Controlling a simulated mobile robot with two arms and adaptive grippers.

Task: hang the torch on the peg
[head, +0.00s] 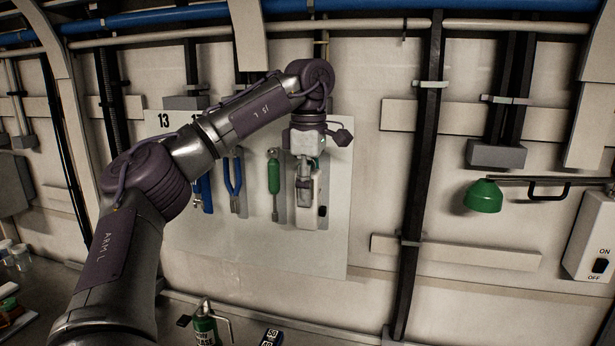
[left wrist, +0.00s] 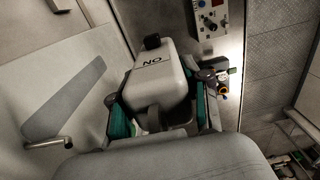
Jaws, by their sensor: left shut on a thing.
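My left gripper (head: 305,172) is in front of the white tool board (head: 330,255), at its right part. It is shut on the torch, a pale body (head: 321,190) with a black part low on it. In the left wrist view the torch (left wrist: 158,82) sits between the green-padded fingers (left wrist: 160,118), with "ON" on its face. A peg (left wrist: 48,143) sticks out of the board left of the torch, at the lower end of a grey painted outline (left wrist: 65,100). The torch is apart from this peg. In the head view the gripper hides part of the torch and board.
Blue pliers (head: 233,180) and a green-handled tool (head: 274,178) hang left of the gripper. A green lamp (head: 483,196) and a switch box (head: 592,235) are at the right. A green bottle (head: 205,325) stands below the board. A control box (left wrist: 208,17) shows behind the torch.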

